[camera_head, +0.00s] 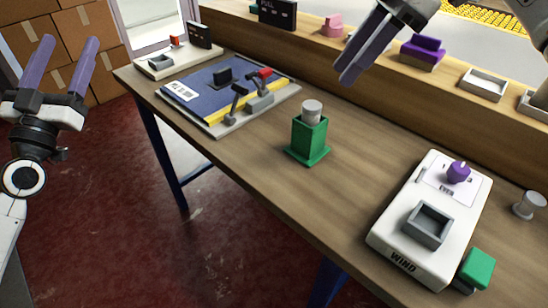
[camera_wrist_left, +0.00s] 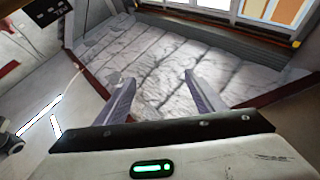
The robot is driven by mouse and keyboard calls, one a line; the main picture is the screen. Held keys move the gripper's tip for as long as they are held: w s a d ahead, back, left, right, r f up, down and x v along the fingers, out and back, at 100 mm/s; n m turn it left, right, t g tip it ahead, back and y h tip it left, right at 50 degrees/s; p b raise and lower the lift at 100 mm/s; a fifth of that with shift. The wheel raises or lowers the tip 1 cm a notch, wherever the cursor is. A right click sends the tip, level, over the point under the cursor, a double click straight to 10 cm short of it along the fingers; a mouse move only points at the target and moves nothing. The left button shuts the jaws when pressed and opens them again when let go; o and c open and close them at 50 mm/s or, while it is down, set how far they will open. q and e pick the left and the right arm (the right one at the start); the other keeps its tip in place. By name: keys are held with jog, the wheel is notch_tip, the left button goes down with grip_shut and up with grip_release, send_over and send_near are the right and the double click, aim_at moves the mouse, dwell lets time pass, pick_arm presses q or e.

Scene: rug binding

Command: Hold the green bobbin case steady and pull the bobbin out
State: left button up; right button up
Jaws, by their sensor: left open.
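The green bobbin case (camera_head: 309,139) stands upright on the table in the middle of the head view. The grey bobbin (camera_head: 312,112) sits in its top, with its upper part sticking out. My left gripper (camera_head: 70,50) is open and empty at the far left, off the table and well away from the case. It also shows in the left wrist view (camera_wrist_left: 157,85), its two purple fingers apart with nothing between them. My right gripper (camera_head: 347,72) is above the back of the table, up and to the right of the case. Its fingers look close together, and I cannot tell whether they are shut.
A white winder marked WIND (camera_head: 392,243) lies at the right, with a green block (camera_head: 478,268) and a grey spool (camera_head: 529,204) beside it. A blue mat board (camera_head: 203,103) lies at the back left. A wooden shelf with small items runs behind. Table around the case is clear.

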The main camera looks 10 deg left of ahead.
pick_arm(q)
jog(key=s+a+r+n+t+y, duration=0.2)
jog(key=a+r, duration=0.1)
jog(key=r, duration=0.6)
jog(key=s+a+r+n+t+y, duration=0.1)
jog(key=s+a+r+y, duration=0.15)
jog(key=r, duration=0.55)
jog(key=w+d+f+m+g+h, duration=0.2)
jog(key=w+d+f+m+h, duration=0.35)
jog(key=d+f+h, duration=0.4)
jog(key=m+g+h, duration=0.4)
jog(key=g+h, duration=0.3)
jog(key=g, duration=0.3)
send_near(301, 140)
jog(key=shift+x, duration=1.2)
jog(key=shift+w+d+r, duration=0.1)
jog(key=shift+w+d, duration=0.1)
jog(key=x, duration=0.9)
jog(key=shift+w+d, duration=0.15)
jog(key=shift+w, duration=0.15)
